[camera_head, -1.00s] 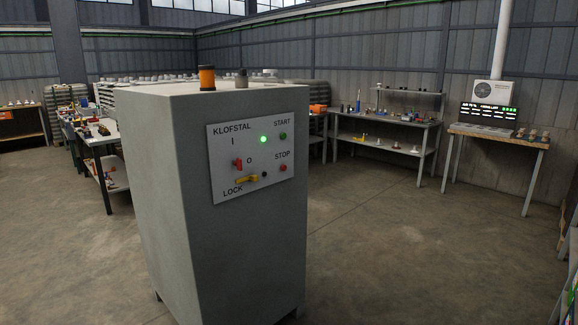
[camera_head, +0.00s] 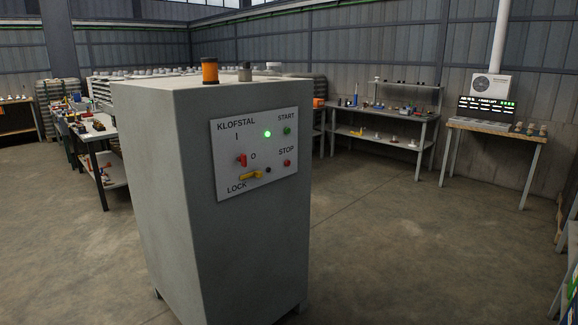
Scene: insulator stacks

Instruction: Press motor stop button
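A grey cabinet (camera_head: 240,240) stands close in front of me, left of the middle. Its white panel (camera_head: 230,135) reads KLOFSTAL. The red stop button (camera_head: 287,163) is on the panel's right side, below the STOP label. The green start button (camera_head: 287,131) is above it, and a green lamp (camera_head: 267,134) is lit. A red rotary switch (camera_head: 241,160) sits between the I and O marks. A yellow lock lever (camera_head: 250,175) and a small black knob (camera_head: 268,170) are below. Neither of my grippers shows in this view.
An orange beacon (camera_head: 209,71) stands on the cabinet's top. A workbench with tools (camera_head: 100,130) is behind it at left. A shelved bench (camera_head: 385,115) and a bench with a display (camera_head: 494,130) line the back right. The floor (camera_head: 400,250) right of the cabinet is clear.

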